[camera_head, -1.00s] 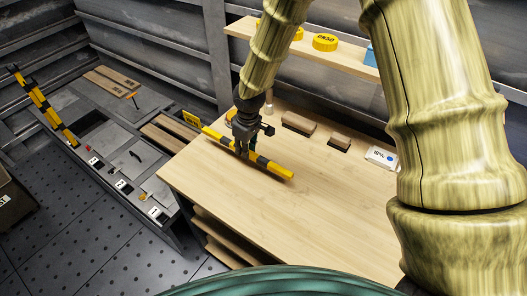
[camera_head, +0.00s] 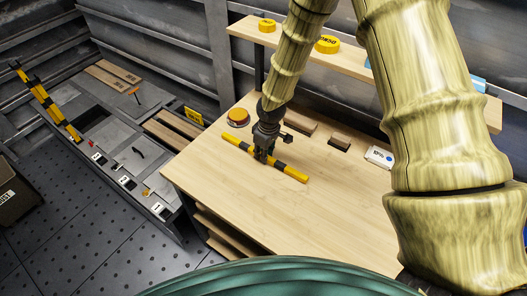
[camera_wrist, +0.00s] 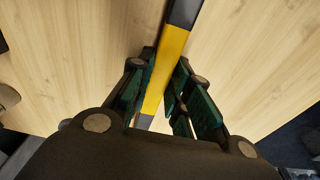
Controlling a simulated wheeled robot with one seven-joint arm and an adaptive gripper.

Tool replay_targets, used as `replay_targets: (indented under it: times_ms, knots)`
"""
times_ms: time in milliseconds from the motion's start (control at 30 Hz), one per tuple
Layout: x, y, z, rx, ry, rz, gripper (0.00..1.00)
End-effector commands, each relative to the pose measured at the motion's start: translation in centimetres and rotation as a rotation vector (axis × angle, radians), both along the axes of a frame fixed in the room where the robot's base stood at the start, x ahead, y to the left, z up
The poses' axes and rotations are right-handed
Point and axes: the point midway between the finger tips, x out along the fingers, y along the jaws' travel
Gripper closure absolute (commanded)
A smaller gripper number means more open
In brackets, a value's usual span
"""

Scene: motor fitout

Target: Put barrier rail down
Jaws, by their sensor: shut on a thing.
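The barrier rail (camera_head: 291,173) is a bar with yellow and black bands. It lies over the left part of the wooden bench (camera_head: 290,215), and I cannot tell whether it touches the top. My gripper (camera_head: 262,157) is shut on it near its middle. In the wrist view the rail (camera_wrist: 174,55) runs between the green finger pads of my gripper (camera_wrist: 160,97). Its middle is partly hidden by the fingers. A second striped rail (camera_head: 44,101) stands along the grey unit at the far left.
Wooden blocks (camera_head: 300,129), a white box (camera_head: 379,157) and a round orange-rimmed item (camera_head: 238,117) sit at the bench's back. A shelf (camera_head: 290,43) with yellow discs (camera_head: 328,44) is above. The bench's front middle is clear. A grey unit (camera_head: 115,147) with cut-outs stands left.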

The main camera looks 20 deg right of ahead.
Motion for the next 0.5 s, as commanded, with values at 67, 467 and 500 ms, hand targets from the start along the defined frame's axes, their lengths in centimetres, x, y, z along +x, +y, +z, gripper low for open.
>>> replay_targets:
  times_ms: [67, 467, 500]
  knots:
    - [0.03, -0.02, -0.02, 0.000, 0.000, 0.000, 1.00]
    - [0.00, -0.02, -0.29, 0.000, 0.000, -0.001, 0.59]
    - [0.00, -0.02, -0.29, 0.000, 0.000, -0.001, 0.59]
